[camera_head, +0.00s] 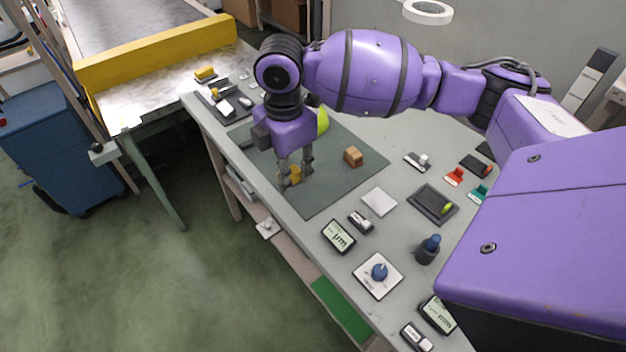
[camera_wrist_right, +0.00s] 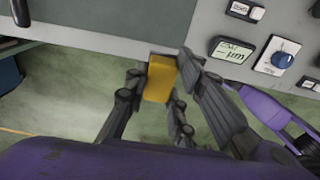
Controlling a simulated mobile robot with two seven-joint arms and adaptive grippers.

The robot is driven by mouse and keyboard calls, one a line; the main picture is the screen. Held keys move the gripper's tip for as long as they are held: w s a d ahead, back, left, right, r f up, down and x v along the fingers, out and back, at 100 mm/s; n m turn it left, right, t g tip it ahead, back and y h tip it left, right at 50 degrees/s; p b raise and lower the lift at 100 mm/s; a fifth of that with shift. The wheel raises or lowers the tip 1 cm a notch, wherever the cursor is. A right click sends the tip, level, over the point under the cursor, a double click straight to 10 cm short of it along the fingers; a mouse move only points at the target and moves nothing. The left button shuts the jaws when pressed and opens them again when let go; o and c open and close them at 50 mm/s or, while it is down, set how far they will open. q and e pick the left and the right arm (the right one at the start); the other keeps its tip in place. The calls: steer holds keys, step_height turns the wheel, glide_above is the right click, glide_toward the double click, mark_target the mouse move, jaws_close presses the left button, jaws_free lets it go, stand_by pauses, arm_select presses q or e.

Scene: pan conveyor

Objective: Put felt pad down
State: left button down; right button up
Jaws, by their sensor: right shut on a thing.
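My right gripper (camera_head: 296,178) points down over the grey-green mat (camera_head: 330,190), near the table's front edge. It is shut on a small orange-yellow block, which I take to be the felt pad (camera_head: 295,172). In the right wrist view the felt pad (camera_wrist_right: 160,78) sits between the two fingers, with the table edge and green floor behind it. I cannot tell whether its underside touches the mat. My left gripper is not in view.
A brown block (camera_head: 353,157) stands on the mat, and a yellow-green object (camera_head: 323,121) is partly hidden behind my gripper. A white square plate (camera_head: 379,201), a display (camera_head: 338,237) and a knob plate (camera_head: 378,275) lie to the right. The mat's middle is clear.

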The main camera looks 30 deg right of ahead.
glide_above(307, 187)
steer(key=f, duration=0.6)
steer(key=shift+s+a+f+b, duration=0.1)
steer(key=shift+a+f+b, duration=0.1)
steer(key=shift+f+b, duration=0.2)
steer(key=shift+d+f, duration=0.15)
steer(key=shift+f, duration=1.55)
steer(key=shift+f, duration=0.2)
steer(key=o, duration=1)
step_height(307, 187, up, 12)
steer(key=shift+r+p, duration=0.2)
steer(key=shift+p, duration=0.1)
